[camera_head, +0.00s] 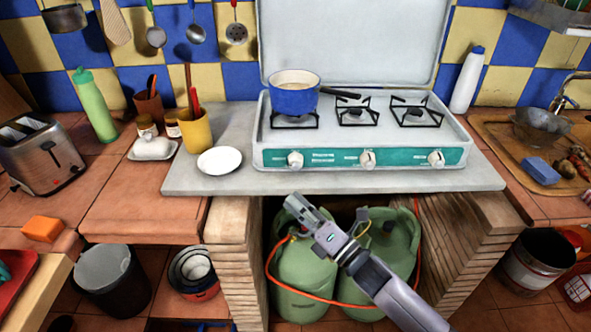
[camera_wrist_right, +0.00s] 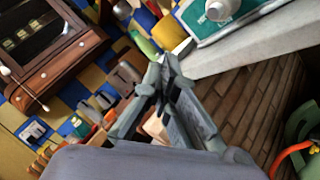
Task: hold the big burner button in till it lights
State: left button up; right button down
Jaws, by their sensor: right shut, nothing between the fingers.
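The white camping stove (camera_head: 462,130) stands on the grey slab with its lid up. Its green front strip carries three white knobs: left (camera_head: 295,160), middle (camera_head: 367,158) and right (camera_head: 436,158). Which one belongs to the big burner I cannot tell. A blue pot (camera_head: 293,98) sits on the left burner; no flame shows on any burner. My right gripper (camera_head: 296,203) is shut and empty, below the left knob in the picture and apart from it. In the wrist view the shut fingers (camera_wrist_right: 163,68) point up, with a white knob (camera_wrist_right: 221,9) beyond them to the right. My left gripper is out of view.
The grey slab's front edge (camera_head: 330,187) lies between my gripper and the knobs in the picture. Green gas bottles (camera_head: 303,262) with an orange hose stand underneath. A white saucer (camera_head: 219,160) and yellow cup (camera_head: 196,132) are left of the stove, a white bottle (camera_head: 467,80) right.

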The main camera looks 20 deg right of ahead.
aim_at(296, 167)
jog(key=w, duration=0.2)
jog(key=w+d+b, duration=0.1)
jog(key=w, duration=0.1)
jog(key=shift+w+d+f+b, duration=0.15)
jog(key=shift+w+b, duration=0.15)
jog(key=shift+w, duration=0.1)
jog(key=shift+w+d+b, duration=0.15)
jog(key=shift+w, duration=0.35)
jog(key=shift+w+d+b, duration=0.15)
jog(key=shift+w, duration=0.35)
jog(key=shift+w, duration=0.1)
jog(key=shift+w+d, duration=0.15)
jog(key=shift+w, duration=0.15)
jog(key=shift+w+d+b, duration=0.1)
jog(key=shift+w+b, duration=0.25)
jog(key=shift+b, duration=0.05)
dwell(0.8)
dwell(1.8)
jog(key=shift+s+a+p, duration=0.25)
jog(key=shift+s+p, duration=0.05)
jog(key=shift+s, duration=0.5)
